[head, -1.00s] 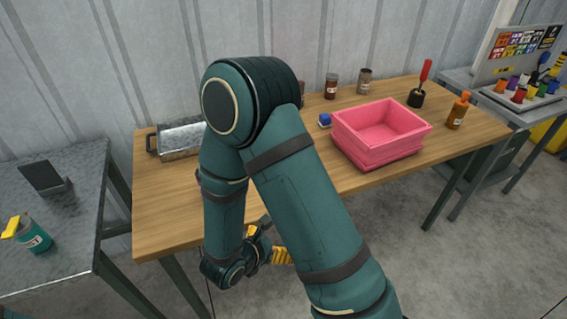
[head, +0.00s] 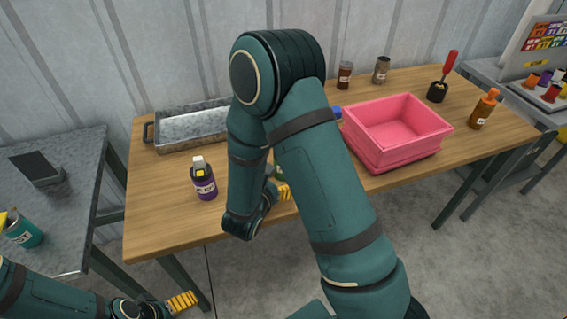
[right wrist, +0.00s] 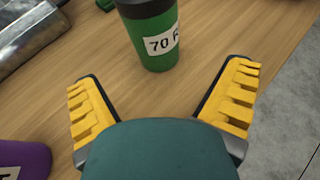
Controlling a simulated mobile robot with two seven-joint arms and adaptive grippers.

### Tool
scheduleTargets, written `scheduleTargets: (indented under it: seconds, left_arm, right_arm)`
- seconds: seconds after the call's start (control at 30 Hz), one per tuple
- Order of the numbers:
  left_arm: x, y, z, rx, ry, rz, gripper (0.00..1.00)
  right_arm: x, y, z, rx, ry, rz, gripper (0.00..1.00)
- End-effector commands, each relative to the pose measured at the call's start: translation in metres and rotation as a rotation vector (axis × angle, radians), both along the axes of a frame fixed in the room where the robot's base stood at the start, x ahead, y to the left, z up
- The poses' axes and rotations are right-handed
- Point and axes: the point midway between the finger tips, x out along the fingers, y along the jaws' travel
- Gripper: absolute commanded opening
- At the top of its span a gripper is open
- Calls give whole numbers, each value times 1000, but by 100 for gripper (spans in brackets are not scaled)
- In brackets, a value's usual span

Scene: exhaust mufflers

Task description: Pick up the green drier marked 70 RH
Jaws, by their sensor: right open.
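The green drier (right wrist: 153,42) stands upright on the wooden table at the top of the right wrist view. Its white label reads 70 and the start of an R; its top is cut off. In the head view my right arm hides nearly all of it. My right gripper (right wrist: 163,82) is open and empty, its yellow fingers apart and pointing towards the drier, with bare table between. It shows partly in the head view (head: 284,191) behind my arm. My left gripper (head: 182,302) is low at the left, beside the table's front edge; its finger gap is unclear.
A purple bottle (head: 203,183) stands left of my right arm. A metal tray (head: 192,127) lies behind it. A pink bin (head: 398,150) stands to the right, with an orange bottle (head: 483,110) beyond. Brown jars (head: 345,76) stand at the back.

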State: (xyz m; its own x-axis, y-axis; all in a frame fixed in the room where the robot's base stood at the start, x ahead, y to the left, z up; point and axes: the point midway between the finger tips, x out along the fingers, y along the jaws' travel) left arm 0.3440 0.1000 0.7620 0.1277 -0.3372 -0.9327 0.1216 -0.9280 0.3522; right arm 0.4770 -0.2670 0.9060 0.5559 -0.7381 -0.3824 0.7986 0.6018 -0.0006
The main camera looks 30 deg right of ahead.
Motion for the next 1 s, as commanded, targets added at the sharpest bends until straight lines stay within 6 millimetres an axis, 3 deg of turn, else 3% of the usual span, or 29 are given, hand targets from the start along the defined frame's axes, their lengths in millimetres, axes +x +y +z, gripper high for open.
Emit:
scheduleTargets:
  seconds: [0.63, 0.97, 1.0]
  left_arm:
    - [0, 0, -7, -1, 0, -2, 97]
    - [0, 0, -8, 0, 0, -2, 97]
    - [0, 0, -8, 0, 0, -2, 97]
  right_arm:
    - [43, -51, -27, 0, 0, -1, 98]
    - [47, -55, -28, 1, 0, 1, 98]
    - [47, -55, -28, 1, 0, 1, 84]
